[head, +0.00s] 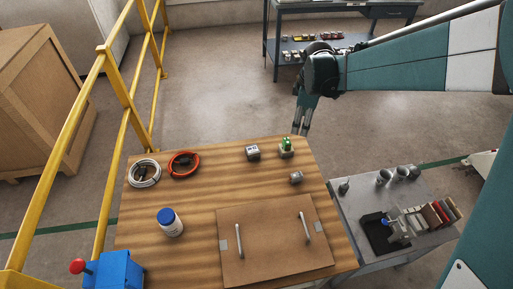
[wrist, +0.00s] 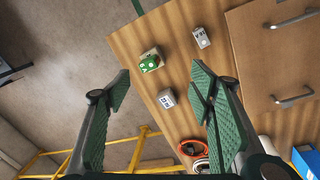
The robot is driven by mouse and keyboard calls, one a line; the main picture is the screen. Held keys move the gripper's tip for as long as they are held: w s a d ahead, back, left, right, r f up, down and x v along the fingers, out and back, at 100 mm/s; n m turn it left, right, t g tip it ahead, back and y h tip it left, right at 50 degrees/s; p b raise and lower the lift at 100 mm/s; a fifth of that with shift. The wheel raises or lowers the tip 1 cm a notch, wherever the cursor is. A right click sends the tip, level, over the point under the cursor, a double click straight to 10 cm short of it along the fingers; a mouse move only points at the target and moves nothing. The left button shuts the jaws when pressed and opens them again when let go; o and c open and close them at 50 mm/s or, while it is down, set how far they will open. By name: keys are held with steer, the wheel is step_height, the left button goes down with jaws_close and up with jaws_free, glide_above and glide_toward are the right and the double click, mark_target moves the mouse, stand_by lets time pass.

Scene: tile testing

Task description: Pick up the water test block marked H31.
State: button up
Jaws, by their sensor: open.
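Three small grey blocks lie on the wooden table. One block with a white marked label (head: 253,153) is near the far edge; it also shows in the wrist view (wrist: 166,99). A block with green round pieces on top (head: 286,151) stands to its right, also in the wrist view (wrist: 150,62). A third labelled block (head: 296,177) is nearer the brown board, also in the wrist view (wrist: 202,38). The markings are too small to read, so I cannot tell which is H31. My gripper (head: 301,129) is open and empty, above and beyond the table's far edge.
A brown board with two handles (head: 270,262) covers the front of the table. A white cable coil (head: 144,173), an orange cable coil (head: 184,164) and a blue-capped jar (head: 170,223) are at left. Yellow railing (head: 125,105) runs along the left. A grey side table (head: 352,210) stands right.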

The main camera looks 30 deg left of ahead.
steer(key=s+a+f+n, duration=0.2)
steer(key=a+f+n, duration=0.2)
steer(key=a+f, duration=0.65)
steer(key=n+g+h, duration=0.1)
steer(key=n, duration=0.2)
glide_above(252, 149)
step_height(252, 149, down, 7)
steer(key=shift+w+a+f, duration=0.1)
steer(key=shift+w, duration=0.05)
steer(key=shift+f, duration=1.25)
steer(key=shift+f, duration=0.1)
steer(key=shift+f+b, duration=0.65)
steer(key=shift+f, duration=1.9)
steer(key=shift+c, duration=0.4)
